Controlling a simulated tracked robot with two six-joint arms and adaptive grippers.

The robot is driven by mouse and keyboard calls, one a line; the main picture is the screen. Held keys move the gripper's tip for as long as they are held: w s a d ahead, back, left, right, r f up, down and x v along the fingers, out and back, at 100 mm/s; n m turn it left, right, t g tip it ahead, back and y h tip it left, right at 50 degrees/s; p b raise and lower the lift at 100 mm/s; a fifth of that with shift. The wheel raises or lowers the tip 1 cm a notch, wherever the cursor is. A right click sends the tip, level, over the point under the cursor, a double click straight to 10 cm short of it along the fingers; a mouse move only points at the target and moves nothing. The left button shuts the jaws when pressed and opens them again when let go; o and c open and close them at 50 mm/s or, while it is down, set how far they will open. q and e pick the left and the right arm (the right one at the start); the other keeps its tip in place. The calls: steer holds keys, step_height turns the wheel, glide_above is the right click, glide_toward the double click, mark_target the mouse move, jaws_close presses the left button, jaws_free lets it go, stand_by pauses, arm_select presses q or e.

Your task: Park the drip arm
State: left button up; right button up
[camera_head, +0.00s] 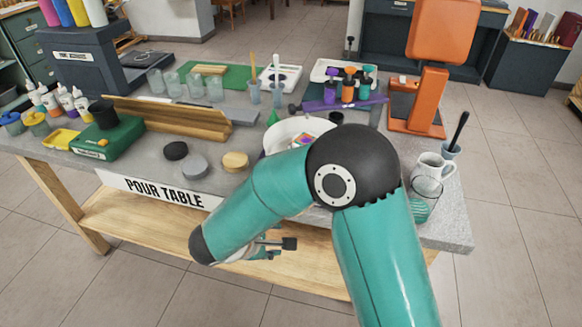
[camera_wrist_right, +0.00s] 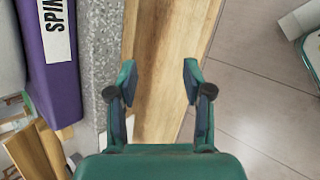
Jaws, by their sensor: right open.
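A long purple bar (camera_head: 345,104), which looks like the drip arm, reaches across the back right of the pour table, with a dark knob at its left end. It passes just in front of several small bottles (camera_head: 349,84). A white round basin (camera_head: 285,132) stands below its left end, partly hidden by my right arm. My right gripper (camera_head: 275,246) is in front of the table's front edge, well away from the bar. In the right wrist view my gripper (camera_wrist_right: 157,82) is open and empty above a wooden board. My left gripper is not in view.
A purple block (camera_wrist_right: 52,75) labelled "SPIN" shows at the wrist view's left. An orange press (camera_head: 425,85) stands at the back right, a white mug (camera_head: 432,166) at the right. A wooden trough (camera_head: 170,117), green box (camera_head: 108,138) and round discs (camera_head: 194,166) occupy the left.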

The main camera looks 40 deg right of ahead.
steer(key=w+r+m+t+h+b, duration=0.1)
steer(key=w+r+t+h+b, duration=0.4)
steer(key=r, duration=0.7)
steer(key=m+t+h+p, duration=0.1)
steer(key=m+h, duration=0.2)
glide_toward(290, 111)
steer(key=p+x, duration=0.2)
steer(key=x, duration=0.7)
steer(key=shift+w+d+f, duration=0.1)
steer(key=shift+w+d, duration=0.1)
steer(key=shift+d, duration=0.1)
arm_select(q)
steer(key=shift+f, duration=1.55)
arm_select(e)
steer(key=shift+w+d, duration=0.4)
steer(key=shift+d, duration=0.15)
steer(key=shift+f, duration=0.15)
jaws_close()
